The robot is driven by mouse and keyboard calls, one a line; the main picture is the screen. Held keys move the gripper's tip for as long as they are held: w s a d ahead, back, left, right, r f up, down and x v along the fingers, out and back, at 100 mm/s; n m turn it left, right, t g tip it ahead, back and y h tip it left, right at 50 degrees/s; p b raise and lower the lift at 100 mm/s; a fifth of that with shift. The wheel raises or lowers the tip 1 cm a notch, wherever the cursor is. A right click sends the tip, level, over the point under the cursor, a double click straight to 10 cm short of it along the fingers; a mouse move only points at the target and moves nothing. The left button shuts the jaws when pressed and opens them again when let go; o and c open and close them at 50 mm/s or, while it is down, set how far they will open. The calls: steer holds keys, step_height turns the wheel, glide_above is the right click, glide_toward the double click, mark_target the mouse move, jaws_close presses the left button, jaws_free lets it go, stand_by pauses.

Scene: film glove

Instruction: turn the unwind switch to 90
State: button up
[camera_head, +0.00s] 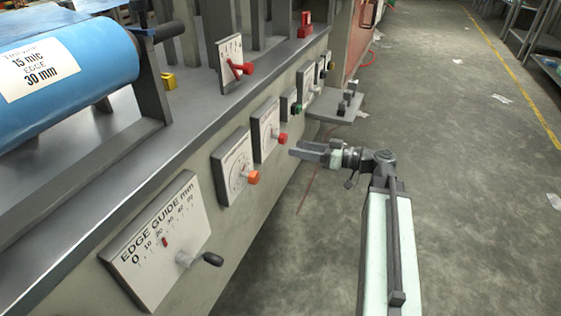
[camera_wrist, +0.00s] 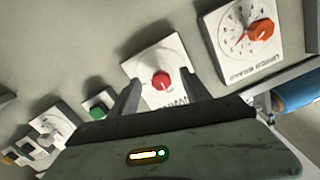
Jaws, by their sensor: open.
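A white panel (camera_head: 263,117) with a red knob (camera_head: 283,139) is on the machine's front. In the wrist view this panel (camera_wrist: 140,66) shows its red knob (camera_wrist: 162,80) near the middle. Its lettering is upside down and partly hidden by a finger, so I cannot read it surely as the unwind switch. My gripper (camera_head: 303,150) is open and empty, pointing at the machine front just right of the knob. In the wrist view my gripper's fingers (camera_wrist: 161,88) appear either side of the red knob. I cannot tell whether they reach around it. The knob's exact angle is unclear.
A dial panel (camera_head: 233,165) with an orange knob (camera_head: 253,178) sits nearer, then the edge guide panel (camera_head: 160,240) with a black-ended crank. A green button (camera_head: 296,107) lies beyond. A shelf (camera_head: 330,106) juts out behind my gripper. The floor to the right is open.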

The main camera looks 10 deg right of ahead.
mark_target(286, 139)
steer(key=shift+t+y, duration=0.3)
steer(key=shift+t, duration=0.1)
steer(key=x, duration=0.2)
steer(key=r+x, duration=0.1)
steer(key=x, duration=0.3)
steer(key=shift+w+a+r, duration=0.1)
steer(key=shift+w+r, duration=0.15)
steer(key=shift+w, duration=0.3)
